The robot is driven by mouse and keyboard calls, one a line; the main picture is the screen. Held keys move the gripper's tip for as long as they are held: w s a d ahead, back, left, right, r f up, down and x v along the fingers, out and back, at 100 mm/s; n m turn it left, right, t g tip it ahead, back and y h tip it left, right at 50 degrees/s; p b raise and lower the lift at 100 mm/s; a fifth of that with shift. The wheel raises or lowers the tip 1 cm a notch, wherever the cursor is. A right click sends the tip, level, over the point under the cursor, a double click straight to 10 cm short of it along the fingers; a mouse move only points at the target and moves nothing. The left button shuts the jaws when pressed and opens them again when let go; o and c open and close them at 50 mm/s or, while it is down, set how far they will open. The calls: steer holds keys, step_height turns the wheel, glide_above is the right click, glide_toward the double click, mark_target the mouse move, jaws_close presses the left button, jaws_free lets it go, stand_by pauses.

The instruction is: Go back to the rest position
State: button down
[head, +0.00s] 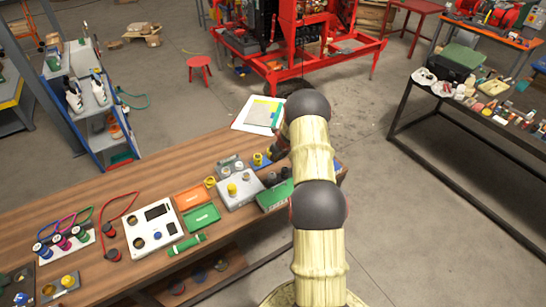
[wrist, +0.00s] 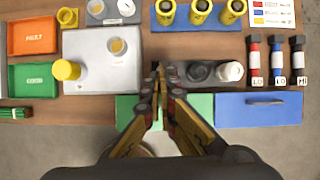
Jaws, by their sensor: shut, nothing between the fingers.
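My gripper (wrist: 158,72) shows in the wrist view with its fingertips together and nothing between them. It is above the wooden bench, just right of a grey plate (wrist: 100,88) that carries a yellow cap (wrist: 67,69). A dark round part (wrist: 199,71) and a pale round part (wrist: 231,71) lie just right of the fingertips. In the head view my arm reaches over the right end of the bench (head: 150,180) and hides most of the gripper.
Orange (wrist: 32,37) and green (wrist: 32,78) trays lie left of the plate. A blue block (wrist: 260,109) and several upright-looking coloured tools (wrist: 276,62) are at right. In the head view, a white panel (head: 152,228) stands left; a dark table (head: 480,125) stands beyond clear floor.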

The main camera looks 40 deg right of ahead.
steer(key=shift+w+r, duration=0.15)
steer(key=shift+r, duration=0.05)
